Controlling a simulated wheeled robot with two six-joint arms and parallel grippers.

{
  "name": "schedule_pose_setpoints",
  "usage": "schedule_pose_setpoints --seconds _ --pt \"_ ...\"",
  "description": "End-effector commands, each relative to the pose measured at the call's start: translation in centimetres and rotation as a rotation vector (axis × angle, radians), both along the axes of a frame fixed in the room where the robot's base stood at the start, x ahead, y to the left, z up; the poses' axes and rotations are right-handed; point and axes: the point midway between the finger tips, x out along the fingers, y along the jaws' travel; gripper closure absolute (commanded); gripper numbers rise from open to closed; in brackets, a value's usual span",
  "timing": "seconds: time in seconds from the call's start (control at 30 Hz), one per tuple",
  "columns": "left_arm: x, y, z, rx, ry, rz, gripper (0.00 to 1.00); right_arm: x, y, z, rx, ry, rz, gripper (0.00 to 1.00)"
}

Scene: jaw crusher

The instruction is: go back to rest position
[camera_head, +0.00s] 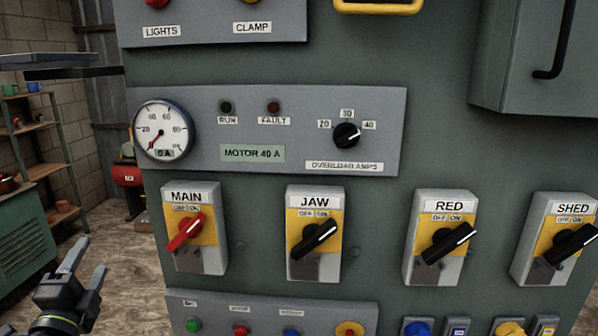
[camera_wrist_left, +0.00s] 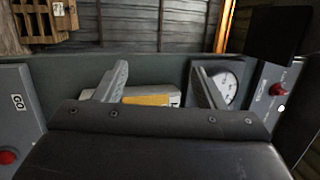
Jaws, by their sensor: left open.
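My left gripper (camera_head: 86,272) is at the lower left of the head view, left of the panel and apart from it. Its two fingers are spread and nothing is between them. In the left wrist view the open fingers (camera_wrist_left: 158,85) point toward the panel's edge, with the gauge (camera_wrist_left: 224,84) beyond the right finger. My right gripper does not show in either view. The grey control panel (camera_head: 440,130) fills most of the head view. The MAIN switch (camera_head: 188,232) has a red handle; the JAW switch (camera_head: 314,240), RED switch (camera_head: 446,243) and SHED switch (camera_head: 568,245) have black handles.
A gauge (camera_head: 164,130) and the overload knob (camera_head: 346,135) sit above the switches. Several coloured buttons (camera_head: 240,329) run along the bottom. A shelf (camera_head: 45,170) and a green cabinet (camera_head: 25,240) stand at left. Bare floor (camera_head: 120,265) lies between them and the panel.

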Motion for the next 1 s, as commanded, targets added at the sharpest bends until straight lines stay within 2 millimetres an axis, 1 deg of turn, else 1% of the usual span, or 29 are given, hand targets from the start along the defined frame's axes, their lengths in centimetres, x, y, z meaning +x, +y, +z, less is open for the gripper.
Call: schedule_pose_setpoints --seconds 0.03,0.07,0.1,0.17,0.2,0.27,0.3,0.37,0.4,0.47,0.5,0.57,0.6,0.77,0.83,0.97,1.0 --pt "-1.4 0.3 -4.0 -0.149 0.091 0.036 0.36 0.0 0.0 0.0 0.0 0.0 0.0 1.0" --pt "-2.3 0.5 -6.2 -0.23 0.141 0.062 0.36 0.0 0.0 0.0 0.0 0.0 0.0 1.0" --pt "-3.7 0.6 -8.9 -0.338 0.206 0.099 0.36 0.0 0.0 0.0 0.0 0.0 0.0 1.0" --pt "-5.9 0.6 -12.9 -0.492 0.302 0.159 0.36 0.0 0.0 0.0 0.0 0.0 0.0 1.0" --pt "-7.7 0.4 -15.5 -0.592 0.365 0.202 0.36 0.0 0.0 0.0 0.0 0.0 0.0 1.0" --pt "-10.5 -0.2 -19.0 -0.736 0.457 0.273 0.36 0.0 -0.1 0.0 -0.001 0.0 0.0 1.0" --pt "-12.5 -0.6 -21.1 -0.825 0.514 0.323 0.36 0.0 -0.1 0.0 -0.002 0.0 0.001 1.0" --pt "-15.5 -1.5 -23.8 -0.948 0.594 0.397 0.36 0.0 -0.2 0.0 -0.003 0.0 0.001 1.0" --pt "-17.3 -2.1 -25.3 -1.02 0.641 0.444 0.36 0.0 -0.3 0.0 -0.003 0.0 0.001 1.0" --pt "-20.0 -3.1 -27.1 -1.115 0.705 0.513 0.36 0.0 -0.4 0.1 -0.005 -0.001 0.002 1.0" --pt "-21.7 -3.8 -28.1 -1.173 0.744 0.556 0.36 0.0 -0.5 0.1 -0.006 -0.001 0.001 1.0" --pt "-24.1 -4.8 -29.3 -1.25 0.798 0.618 0.36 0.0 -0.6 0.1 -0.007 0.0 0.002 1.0" --pt "-25.6 -5.5 -30.0 -1.299 0.83 0.66 0.36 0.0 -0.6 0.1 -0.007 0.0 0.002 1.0" --pt "-31.4 -8.4 -31.8 -1.47 0.952 0.823 0.36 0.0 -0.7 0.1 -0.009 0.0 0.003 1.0" --pt "-30.5 -8.0 -33.5 -1.463 0.954 0.824 0.36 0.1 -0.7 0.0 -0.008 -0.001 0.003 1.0" --pt "-29.7 -7.7 -36.7 -1.459 0.966 0.832 0.36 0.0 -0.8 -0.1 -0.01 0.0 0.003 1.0" --pt "-29.5 -7.5 -37.7 -1.458 0.969 0.836 0.36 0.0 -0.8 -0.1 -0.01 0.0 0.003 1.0"
